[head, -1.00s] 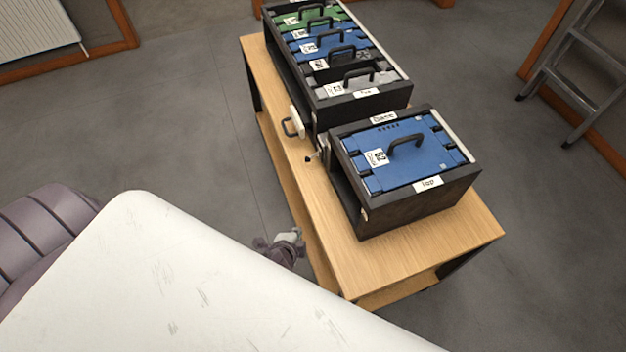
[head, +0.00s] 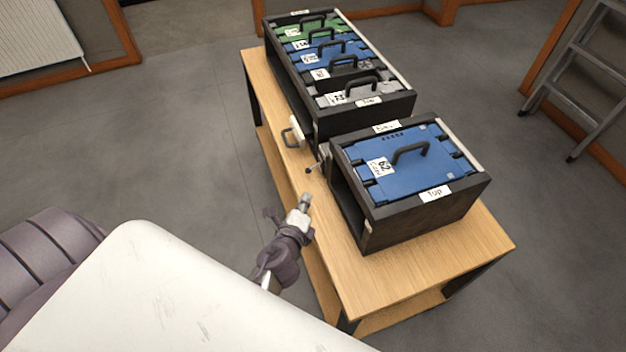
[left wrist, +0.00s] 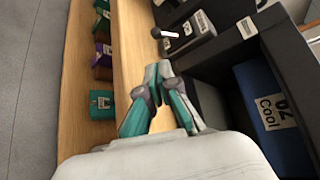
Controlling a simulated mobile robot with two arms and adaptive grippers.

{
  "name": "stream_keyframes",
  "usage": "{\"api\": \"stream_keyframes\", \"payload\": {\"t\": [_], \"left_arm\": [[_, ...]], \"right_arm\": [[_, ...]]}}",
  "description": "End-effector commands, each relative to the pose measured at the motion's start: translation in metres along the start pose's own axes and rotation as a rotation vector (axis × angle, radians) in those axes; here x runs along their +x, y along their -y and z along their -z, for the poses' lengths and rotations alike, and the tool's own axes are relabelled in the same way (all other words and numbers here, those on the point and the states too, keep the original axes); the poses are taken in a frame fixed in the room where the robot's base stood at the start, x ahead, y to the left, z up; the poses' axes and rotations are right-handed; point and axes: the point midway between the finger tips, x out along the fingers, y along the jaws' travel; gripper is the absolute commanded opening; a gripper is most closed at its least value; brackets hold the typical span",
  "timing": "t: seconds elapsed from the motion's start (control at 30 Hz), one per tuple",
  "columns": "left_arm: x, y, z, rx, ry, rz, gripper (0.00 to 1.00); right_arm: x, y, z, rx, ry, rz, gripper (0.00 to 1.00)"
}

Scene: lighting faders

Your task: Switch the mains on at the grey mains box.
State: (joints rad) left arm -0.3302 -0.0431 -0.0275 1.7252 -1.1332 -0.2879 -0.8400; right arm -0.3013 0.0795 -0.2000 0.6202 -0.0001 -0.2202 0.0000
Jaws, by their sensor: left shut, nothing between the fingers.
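The grey mains box (head: 325,154) is small and sits on the wooden bench, beside the black case with the blue top. Its lever (head: 311,169) sticks out on the left with a dark knob. The left wrist view also shows the mains box (left wrist: 190,32) with labels on it and the lever (left wrist: 168,34) standing out to the left. My left gripper (head: 305,199) is shut and empty, over the bench's left edge, nearer the camera than the lever and apart from it. In the left wrist view its fingertips (left wrist: 158,70) are together, below the lever in the picture. My right gripper is out of view.
The black case (head: 415,222) with the blue unit stands right of my left gripper. A longer black rack (head: 365,114) holds several handled units behind. A pale piece with a dark loop handle (head: 290,135) is beside it. The bench's lower shelf (left wrist: 85,75) holds several small boxes.

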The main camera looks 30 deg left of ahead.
Motion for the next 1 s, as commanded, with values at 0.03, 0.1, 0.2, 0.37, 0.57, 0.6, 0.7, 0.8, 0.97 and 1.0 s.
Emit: {"api": "stream_keyframes", "payload": {"t": [0.03, 0.1, 0.2, 0.37, 0.57, 0.6, 0.7, 0.8, 0.97, 1.0], "left_arm": [[0.002, 0.0, 0.0, 0.0, 0.0, 0.0, 0.0], [0.007, 0.0, 0.0, 0.0, 0.0, 0.001, 0.0], [0.021, 0.001, 0.0, 0.0, 0.001, 0.001, 0.0], [0.051, 0.0, 0.0, -0.001, 0.001, 0.001, 0.0], [0.084, -0.001, 0.0, -0.001, 0.001, 0.0, 0.0], [0.088, -0.001, 0.0, -0.002, 0.0, 0.0, 0.0], [0.096, -0.001, 0.0, -0.002, 0.0, 0.0, 0.0], [0.1, 0.0, 0.0, -0.003, 0.0, 0.0, 0.0], [0.1, 0.0, 0.0, -0.002, 0.0, -0.001, 0.0], [0.1, 0.0, 0.0, -0.002, 0.0, -0.001, 0.0]], "right_arm": [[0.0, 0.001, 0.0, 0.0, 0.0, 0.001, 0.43], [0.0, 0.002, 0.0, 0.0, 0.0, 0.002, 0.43], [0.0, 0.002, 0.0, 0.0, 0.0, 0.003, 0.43], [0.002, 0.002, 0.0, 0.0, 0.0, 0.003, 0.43], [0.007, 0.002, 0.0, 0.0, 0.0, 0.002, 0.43], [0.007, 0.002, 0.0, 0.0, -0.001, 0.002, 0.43], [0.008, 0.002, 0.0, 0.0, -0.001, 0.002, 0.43], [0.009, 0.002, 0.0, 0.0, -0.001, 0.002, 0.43], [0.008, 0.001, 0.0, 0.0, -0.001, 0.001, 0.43], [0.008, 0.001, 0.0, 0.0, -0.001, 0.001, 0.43]]}}
